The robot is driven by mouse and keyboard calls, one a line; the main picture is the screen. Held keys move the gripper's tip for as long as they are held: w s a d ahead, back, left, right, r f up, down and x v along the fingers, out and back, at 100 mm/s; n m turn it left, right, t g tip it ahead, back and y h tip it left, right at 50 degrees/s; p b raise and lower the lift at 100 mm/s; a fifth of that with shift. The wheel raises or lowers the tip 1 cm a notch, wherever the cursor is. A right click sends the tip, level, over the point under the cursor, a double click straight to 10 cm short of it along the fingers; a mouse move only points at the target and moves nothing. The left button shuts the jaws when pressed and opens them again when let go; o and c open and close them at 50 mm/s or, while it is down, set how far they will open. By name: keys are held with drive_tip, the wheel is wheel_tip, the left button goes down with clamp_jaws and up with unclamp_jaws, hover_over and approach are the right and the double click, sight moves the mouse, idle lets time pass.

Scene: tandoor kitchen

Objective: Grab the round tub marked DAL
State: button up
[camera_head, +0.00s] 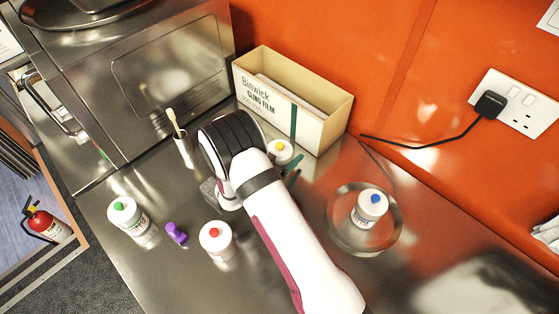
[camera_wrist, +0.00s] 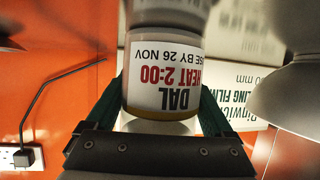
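The round DAL tub (camera_wrist: 165,75) is white with a yellow band. In the wrist view its label reads upside down: DAL, HEAT 2:00, USE BY 26 NOV. In the head view it appears to be the white tub with a yellow spot on its lid (camera_head: 280,151), upright in front of the cling film box. My gripper (camera_wrist: 163,108) has its dark green fingers on either side of the tub, very close to its sides. I cannot tell whether they press on it. In the head view my arm hides most of the gripper and part of the tub.
Similar tubs have a green spot (camera_head: 129,216), a red spot (camera_head: 217,240) and a blue spot (camera_head: 369,208), the last on a round clear dish (camera_head: 345,238). A purple object (camera_head: 176,234), a brush holder (camera_head: 184,152) and the cling film box (camera_head: 318,134) stand on the steel counter.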

drive_tip(key=c, duration=0.7)
drive_tip(key=shift+r, duration=0.15)
drive_tip(key=shift+c, duration=0.2)
